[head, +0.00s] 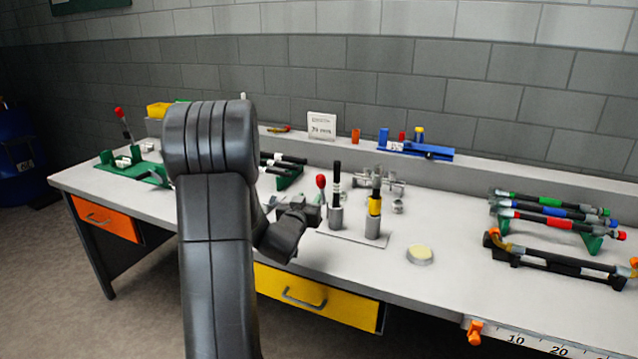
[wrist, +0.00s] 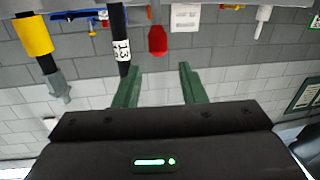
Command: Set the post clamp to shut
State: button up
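My gripper (head: 306,212) is open and empty, just left of two posts on a pale plate (head: 350,238). Its two green fingers (wrist: 160,69) stand apart in the wrist view. A red knob (head: 320,181) stands up beside the nearer black post (head: 337,180); I take it as the clamp's lever. In the wrist view the red knob (wrist: 157,40) lies beyond the gap between the fingertips, apart from them. The labelled black post (wrist: 120,45) is close to the left finger. The second post has a yellow collar (head: 375,205). The clamp's jaw is hidden, so its state is unclear.
A round cream-topped disc (head: 420,253) lies right of the plate. A silver fitting (head: 378,181) stands behind the posts. A green stand with black handles (head: 285,168) is behind my arm. The bench front between plate and disc is clear.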

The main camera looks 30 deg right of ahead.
aim_at(320, 182)
jog(key=x, duration=0.4)
jog(key=p+x, duration=0.1)
jog(key=x, duration=0.4)
jog(key=p+x, duration=0.1)
jog(key=x, duration=0.4)
jog(key=shift+s+d+r, duration=0.1)
jog(key=shift+s+r, duration=0.1)
jog(key=shift+r, duration=0.05)
jog(key=shift+f, duration=0.1)
grip_shut()
